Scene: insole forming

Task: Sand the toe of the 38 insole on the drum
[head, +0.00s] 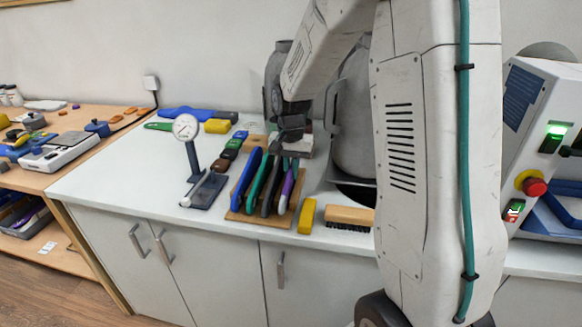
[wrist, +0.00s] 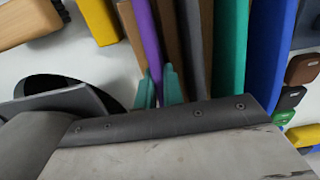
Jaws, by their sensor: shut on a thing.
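Several insoles stand on edge in a wooden rack (head: 235,217) on the white counter. They are blue (head: 245,178), teal (head: 258,182), dark, grey and purple (head: 288,190). In the wrist view the purple insole (wrist: 147,30) runs down between the two teal fingertips of my gripper (wrist: 158,88), which is shut on it. In the head view my gripper (head: 287,150) is low over the right end of the rack. I can read no size marks, so I cannot tell which insole is the 38. A sanding drum is not clearly visible.
A yellow block (head: 306,216) and a wooden brush (head: 349,217) lie right of the rack. A dial gauge (head: 186,127) stands to the left. A grey machine housing (head: 353,115) with a dark opening is close behind my arm. The counter's front left is clear.

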